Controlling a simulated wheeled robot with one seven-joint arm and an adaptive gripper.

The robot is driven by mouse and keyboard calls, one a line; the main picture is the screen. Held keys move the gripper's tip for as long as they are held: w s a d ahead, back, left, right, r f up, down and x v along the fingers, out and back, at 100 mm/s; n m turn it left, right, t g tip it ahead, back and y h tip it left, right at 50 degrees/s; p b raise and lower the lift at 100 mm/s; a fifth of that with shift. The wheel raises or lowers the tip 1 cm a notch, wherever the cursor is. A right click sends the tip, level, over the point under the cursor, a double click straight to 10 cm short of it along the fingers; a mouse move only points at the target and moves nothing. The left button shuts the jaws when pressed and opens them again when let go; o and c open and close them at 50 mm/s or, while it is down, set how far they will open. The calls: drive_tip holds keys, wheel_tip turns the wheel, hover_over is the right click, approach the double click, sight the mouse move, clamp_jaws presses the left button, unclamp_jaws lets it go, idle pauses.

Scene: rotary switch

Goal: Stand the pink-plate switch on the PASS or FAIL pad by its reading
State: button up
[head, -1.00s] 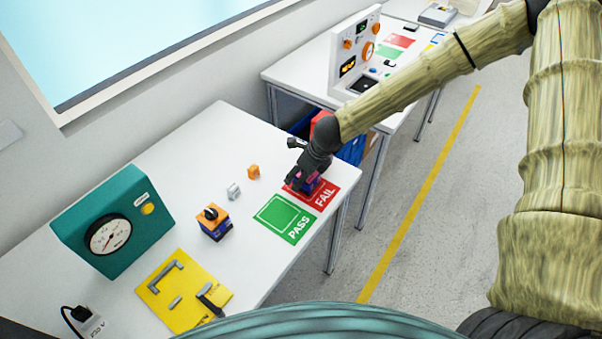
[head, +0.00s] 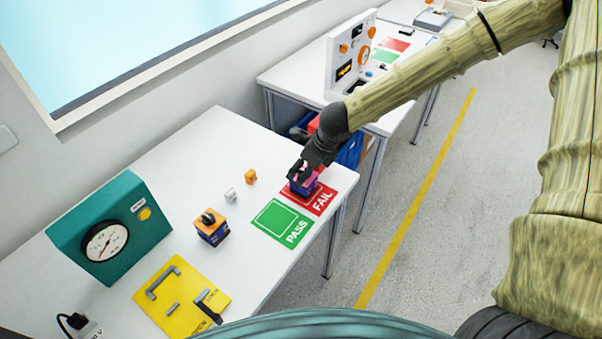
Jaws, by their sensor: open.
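The pink-plate switch (head: 303,187) stands on the red FAIL pad (head: 322,201), its pink top and dark blue body partly hidden by my gripper. My gripper (head: 300,176) is open, right at the top of the switch; I cannot tell whether the fingers touch it. The green PASS pad (head: 283,222) is empty, in front and to the left of the FAIL pad. The teal tester with a round dial (head: 108,240) stands at the left; its reading is too small to tell.
An orange-plate switch (head: 212,228) stands mid-table. A small grey block (head: 231,196) and a small orange block (head: 250,177) lie behind it. A yellow fixture plate (head: 180,300) lies at the front left. A second table with a white panel (head: 352,55) stands behind.

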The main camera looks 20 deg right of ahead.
drive_tip(key=shift+v, duration=3.05)
drive_tip(key=shift+a, duration=0.15)
